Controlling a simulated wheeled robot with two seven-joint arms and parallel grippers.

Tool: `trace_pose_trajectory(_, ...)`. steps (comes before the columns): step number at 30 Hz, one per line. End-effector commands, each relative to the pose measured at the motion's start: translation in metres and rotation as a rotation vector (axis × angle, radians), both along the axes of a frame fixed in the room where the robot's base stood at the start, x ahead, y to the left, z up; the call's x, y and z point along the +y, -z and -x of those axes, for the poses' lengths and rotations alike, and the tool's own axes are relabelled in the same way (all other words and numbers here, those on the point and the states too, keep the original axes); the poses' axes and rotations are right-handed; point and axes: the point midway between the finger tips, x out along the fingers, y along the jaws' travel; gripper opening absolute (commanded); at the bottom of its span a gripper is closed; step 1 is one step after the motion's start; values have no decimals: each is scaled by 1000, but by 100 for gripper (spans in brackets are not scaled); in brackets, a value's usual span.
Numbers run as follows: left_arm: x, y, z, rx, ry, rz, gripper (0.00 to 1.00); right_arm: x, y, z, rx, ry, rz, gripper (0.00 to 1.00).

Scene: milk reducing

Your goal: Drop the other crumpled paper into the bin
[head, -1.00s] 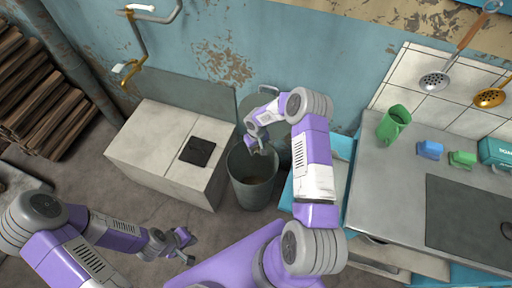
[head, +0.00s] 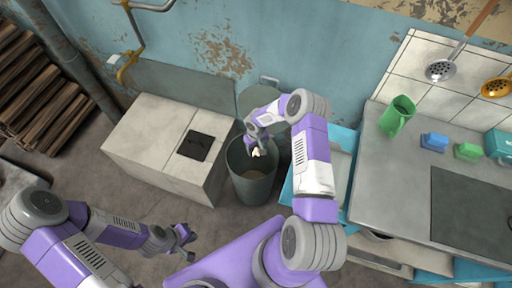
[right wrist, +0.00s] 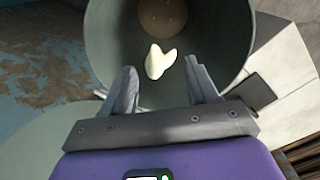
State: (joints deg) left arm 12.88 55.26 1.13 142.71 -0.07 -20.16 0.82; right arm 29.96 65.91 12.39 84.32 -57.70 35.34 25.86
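A grey-green bin (head: 253,188) stands open on the floor beside the pale block. My right gripper (head: 259,143) is over its mouth. In the right wrist view, the right gripper's fingers (right wrist: 163,82) are spread apart. A crumpled cream-white paper (right wrist: 160,61) is just beyond the fingertips, apart from both fingers, with the bin's inside behind it. The paper also shows in the head view (head: 257,152), just under the gripper at the bin's mouth. My left gripper (head: 190,241) is open and empty above the floor at lower left. No other paper can be made out.
The pale block (head: 150,150) with a dark square plate stands left of the bin. A wood stack (head: 35,90) is at far left.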

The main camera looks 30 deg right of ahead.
Motion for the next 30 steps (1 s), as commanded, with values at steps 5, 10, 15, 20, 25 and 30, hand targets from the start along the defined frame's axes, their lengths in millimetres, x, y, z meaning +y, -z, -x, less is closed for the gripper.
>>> trace_pose_trajectory(5,0,0,0,0,0,0,0,0,0,0,0,0,0,72)
trace_pose_trajectory(10,0,0,0,0,0,0,0,0,-1,0,0,0,0,72)
trace_pose_trajectory(15,0,-5,0,0,0,0,0,0,-17,-1,-1,0,1,72)
trace_pose_trajectory(20,0,-13,0,0,0,0,0,-1,-46,-1,-2,-1,2,72)
trace_pose_trajectory(25,0,-18,0,0,0,0,0,-1,-68,0,0,0,2,72)
trace_pose_trajectory(30,0,-19,0,0,0,0,0,0,-76,0,1,0,0,72)
